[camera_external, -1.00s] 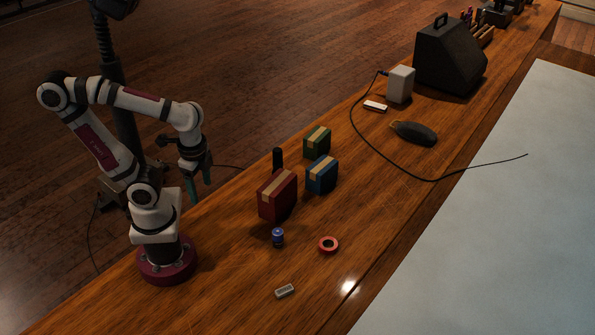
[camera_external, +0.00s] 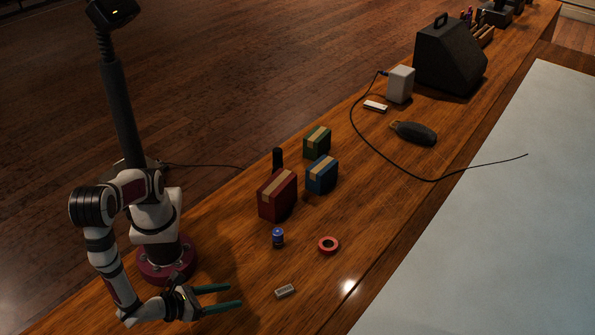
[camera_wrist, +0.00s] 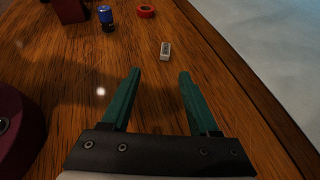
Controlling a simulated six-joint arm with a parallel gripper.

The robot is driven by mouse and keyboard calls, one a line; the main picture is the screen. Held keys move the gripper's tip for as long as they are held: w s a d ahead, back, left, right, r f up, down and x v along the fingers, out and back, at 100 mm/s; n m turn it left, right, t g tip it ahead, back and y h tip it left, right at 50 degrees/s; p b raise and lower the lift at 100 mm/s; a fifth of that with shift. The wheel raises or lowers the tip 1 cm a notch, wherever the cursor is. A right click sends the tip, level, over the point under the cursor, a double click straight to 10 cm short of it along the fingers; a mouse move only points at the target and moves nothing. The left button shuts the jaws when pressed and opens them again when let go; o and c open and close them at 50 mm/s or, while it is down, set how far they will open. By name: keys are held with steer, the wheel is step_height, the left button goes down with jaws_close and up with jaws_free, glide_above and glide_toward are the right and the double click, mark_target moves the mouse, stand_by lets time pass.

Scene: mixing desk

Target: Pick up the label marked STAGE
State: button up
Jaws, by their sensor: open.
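A small pale label block (camera_external: 285,291) with dark, unreadable marking on its top lies flat on the wooden desk near the front. It is the only thing here that looks like the label; I cannot read the word STAGE. It also shows in the wrist view (camera_wrist: 166,50), beyond the fingertips and slightly right of centre. My gripper (camera_external: 236,296) is low over the desk to the left of the block, with its green fingers pointing towards it. In the wrist view my gripper (camera_wrist: 160,75) is open, with nothing between the fingers.
A red tape ring (camera_external: 328,245) and a blue cylinder (camera_external: 278,237) stand beyond the block. Red (camera_external: 278,195), blue (camera_external: 322,175) and green (camera_external: 317,142) boxes stand farther back. Desk between gripper and block is clear.

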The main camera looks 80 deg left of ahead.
mark_target(284, 289)
steer(key=shift+m+h, duration=0.3)
steer(key=shift+m, duration=0.2)
steer(key=x, duration=1.5)
steer(key=shift+w+d+f, duration=0.15)
steer(key=shift+w, duration=0.05)
jaws_close()
